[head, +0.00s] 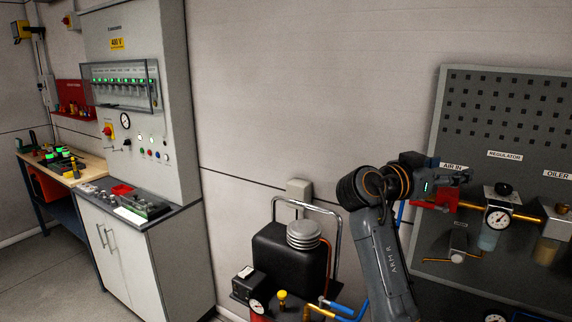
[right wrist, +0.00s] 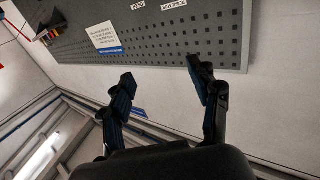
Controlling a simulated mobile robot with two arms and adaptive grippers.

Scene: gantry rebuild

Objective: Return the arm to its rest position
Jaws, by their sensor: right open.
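My right arm rises from the lower middle of the head view. Its right gripper (head: 462,178) points right in front of the pegboard panel (head: 520,110), near the AIR IN label and a red valve handle (head: 440,201). I cannot tell from the head view how far the gripper is from the panel. In the right wrist view the two fingers of the gripper (right wrist: 161,84) stand wide apart with nothing between them. The panel (right wrist: 170,38) shows beyond them, at the top. My left gripper is in neither view.
The panel carries a regulator with a gauge (head: 497,218) and an oiler (head: 555,225). A black and red compressor (head: 285,258) stands left of my arm. A control cabinet (head: 160,100) and a workbench (head: 85,168) are at the left. Floor (head: 50,275) there is clear.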

